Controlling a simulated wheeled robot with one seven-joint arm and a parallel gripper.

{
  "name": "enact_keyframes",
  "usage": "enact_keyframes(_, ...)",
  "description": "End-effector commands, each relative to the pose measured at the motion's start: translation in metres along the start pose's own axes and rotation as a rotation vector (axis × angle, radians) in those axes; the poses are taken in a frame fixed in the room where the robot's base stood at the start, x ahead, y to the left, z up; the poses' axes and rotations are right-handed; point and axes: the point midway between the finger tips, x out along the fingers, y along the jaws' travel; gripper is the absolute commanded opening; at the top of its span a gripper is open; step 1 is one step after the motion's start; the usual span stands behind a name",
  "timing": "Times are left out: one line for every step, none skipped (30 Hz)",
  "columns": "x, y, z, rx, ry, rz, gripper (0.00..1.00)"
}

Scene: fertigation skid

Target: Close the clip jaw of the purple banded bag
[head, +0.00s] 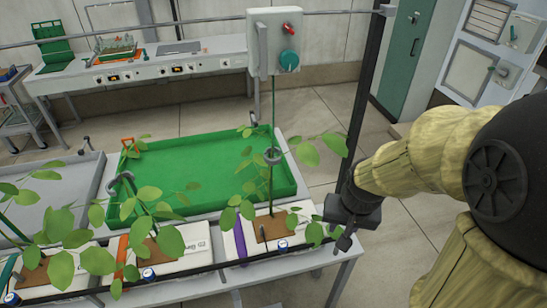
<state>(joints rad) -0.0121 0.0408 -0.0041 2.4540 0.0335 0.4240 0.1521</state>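The purple banded bag (262,236) is a white grow bag with a purple band (239,240) near its left end. It lies at the front right of the bench, and a plant stem rises from its brown planting patch. A small grey clip (272,156) sits on that stem and its green string, above the bag. The view is too small to tell whether its jaw is open. My gripper (344,238) is dark and hangs right of the bag, pointing down, apart from the clip. Its fingers are too small and dark to tell their opening.
White bags with an orange band (122,252) and a teal band (8,273) lie to the left, with leafy plants. A green tray (215,172) lies behind. A grey control box (274,42) hangs above, and a dark post (362,90) stands beside my arm.

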Motion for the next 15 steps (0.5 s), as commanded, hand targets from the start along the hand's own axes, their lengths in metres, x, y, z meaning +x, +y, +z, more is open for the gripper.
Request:
enact_keyframes(0.005, -0.006, -0.015, 0.074, -0.002, -0.009, 0.29)
enact_keyframes(0.006, -0.01, -0.024, 0.129, -0.006, -0.014, 0.29)
enact_keyframes(0.007, -0.016, -0.036, 0.21, -0.014, -0.023, 0.29)
enact_keyframes(0.008, -0.021, -0.046, 0.274, -0.02, -0.03, 0.29)
enact_keyframes(0.009, -0.027, -0.056, 0.338, -0.027, -0.037, 0.29)
enact_keyframes(0.009, -0.034, -0.069, 0.426, -0.039, -0.048, 0.29)
enact_keyframes(0.01, -0.04, -0.078, 0.49, -0.049, -0.055, 0.29)
enact_keyframes(0.009, -0.046, -0.087, 0.554, -0.059, -0.063, 0.29)
enact_keyframes(0.01, -0.054, -0.099, 0.639, -0.075, -0.072, 0.29)
enact_keyframes(0.009, -0.06, -0.108, 0.703, -0.087, -0.079, 0.29)
enact_keyframes(0.009, -0.066, -0.116, 0.765, -0.1, -0.086, 0.29)
enact_keyframes(0.009, -0.075, -0.127, 0.845, -0.119, -0.095, 0.29)
enact_keyframes(0.008, -0.082, -0.134, 0.905, -0.133, -0.101, 0.29)
enact_keyframes(0.008, -0.089, -0.142, 0.964, -0.149, -0.106, 0.29)
enact_keyframes(0.006, -0.098, -0.151, 1.044, -0.172, -0.113, 0.29)
